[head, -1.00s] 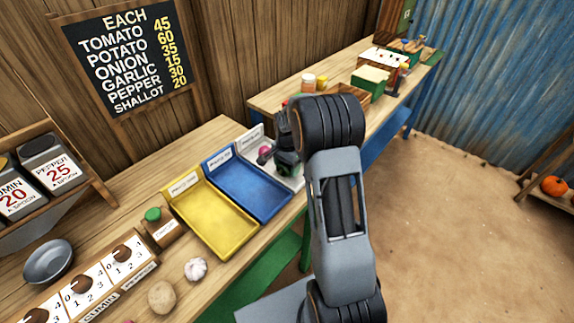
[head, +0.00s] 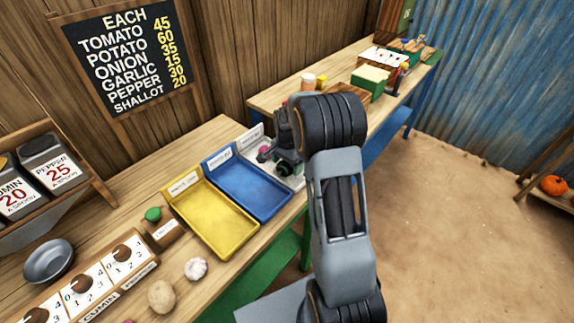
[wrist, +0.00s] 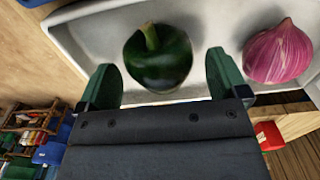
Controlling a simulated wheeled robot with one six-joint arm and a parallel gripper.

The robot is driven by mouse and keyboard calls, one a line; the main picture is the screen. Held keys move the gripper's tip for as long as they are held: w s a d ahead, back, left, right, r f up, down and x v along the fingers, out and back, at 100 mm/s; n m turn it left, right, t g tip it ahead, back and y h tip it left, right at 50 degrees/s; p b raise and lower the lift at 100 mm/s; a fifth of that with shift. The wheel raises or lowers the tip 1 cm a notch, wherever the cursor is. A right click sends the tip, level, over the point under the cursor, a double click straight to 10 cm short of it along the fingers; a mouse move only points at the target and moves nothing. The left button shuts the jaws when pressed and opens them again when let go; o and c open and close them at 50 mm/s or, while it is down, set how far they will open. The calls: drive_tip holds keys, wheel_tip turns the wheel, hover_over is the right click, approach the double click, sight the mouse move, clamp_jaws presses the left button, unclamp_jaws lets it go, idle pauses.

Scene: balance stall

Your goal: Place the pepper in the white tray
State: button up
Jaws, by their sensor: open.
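A dark green pepper (wrist: 158,58) with a green stem lies in the white tray (wrist: 205,15) in the wrist view. A pink-purple onion or shallot (wrist: 278,52) lies in the same tray to its right. My gripper (wrist: 164,80) is open, with its two green fingers on either side of the pepper's near edge and a gap at each side. In the head view my gripper (head: 282,160) is over the white tray (head: 297,182), and my arm hides part of the tray.
A blue tray (head: 262,203) and a yellow tray (head: 228,238) stand beside the white one. A garlic bulb (head: 196,269), a potato (head: 162,296) and a grey bowl (head: 48,261) are at the near left. A second table with boxes stands behind my arm.

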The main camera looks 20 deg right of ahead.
drive_tip(key=s+a+r+n+t, duration=0.1)
drive_tip(key=s+a+r+n, duration=0.1)
drive_tip(key=r, duration=0.5)
drive_tip(key=s+a+r+n, duration=0.1)
drive_tip(key=s+a+r, duration=0.15)
drive_tip(key=r, duration=0.55)
drive_tip(key=s+a+n+t, duration=0.1)
drive_tip(key=s+a+n, duration=0.2)
drive_tip(key=s+n, duration=0.2)
drive_tip(key=s+a+n+t, duration=0.1)
drive_tip(key=s+a+n, duration=0.2)
drive_tip(key=s, duration=0.9)
drive_tip(key=shift+s+a+f+n+t, duration=0.15)
drive_tip(key=shift+s+n+t, duration=0.2)
drive_tip(key=shift+n, duration=0.85)
